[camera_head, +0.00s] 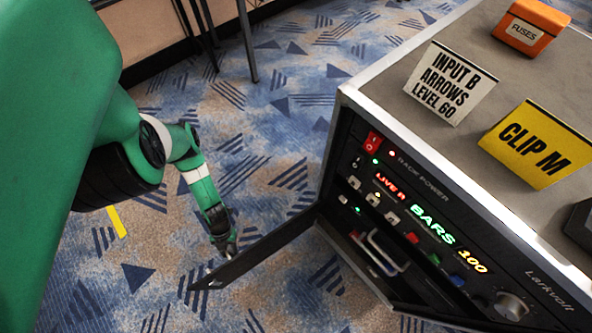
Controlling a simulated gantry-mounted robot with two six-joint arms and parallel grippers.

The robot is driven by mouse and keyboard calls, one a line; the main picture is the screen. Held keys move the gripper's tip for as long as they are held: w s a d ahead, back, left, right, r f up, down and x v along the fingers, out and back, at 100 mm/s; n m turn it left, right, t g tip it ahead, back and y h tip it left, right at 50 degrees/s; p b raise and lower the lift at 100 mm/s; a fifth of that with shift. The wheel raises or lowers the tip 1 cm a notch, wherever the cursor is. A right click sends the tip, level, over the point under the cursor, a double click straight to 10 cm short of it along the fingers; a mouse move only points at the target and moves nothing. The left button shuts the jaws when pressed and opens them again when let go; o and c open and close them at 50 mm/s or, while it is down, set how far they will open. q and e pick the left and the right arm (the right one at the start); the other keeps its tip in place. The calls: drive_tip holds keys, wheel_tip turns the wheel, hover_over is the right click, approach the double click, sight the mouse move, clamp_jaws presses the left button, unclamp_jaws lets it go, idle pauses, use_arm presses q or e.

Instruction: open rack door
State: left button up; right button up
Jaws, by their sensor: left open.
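The rack (400,215) stands at the right, with its lit front panel facing left and toward me. Its door (265,250) is a thin dark panel that stands swung out from the left edge of the rack's front, so the panel controls are exposed. My left gripper (229,251) is open at the door's upper edge, near its free end, on the side away from the rack's front panel. I cannot tell whether it touches the door. The lower part of the door is hard to make out. My right gripper is out of view.
On the rack top stand a white sign (450,84), a yellow sign (537,143) and an orange fuse box (531,27). The front has a silver handle (385,252), switches and a knob (511,306). Thin dark legs (247,40) stand at the top.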

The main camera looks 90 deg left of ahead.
use_arm(q)
drive_tip(key=p+v, duration=0.6)
drive_tip(key=v, duration=0.4)
drive_tip(key=shift+a+r, duration=0.2)
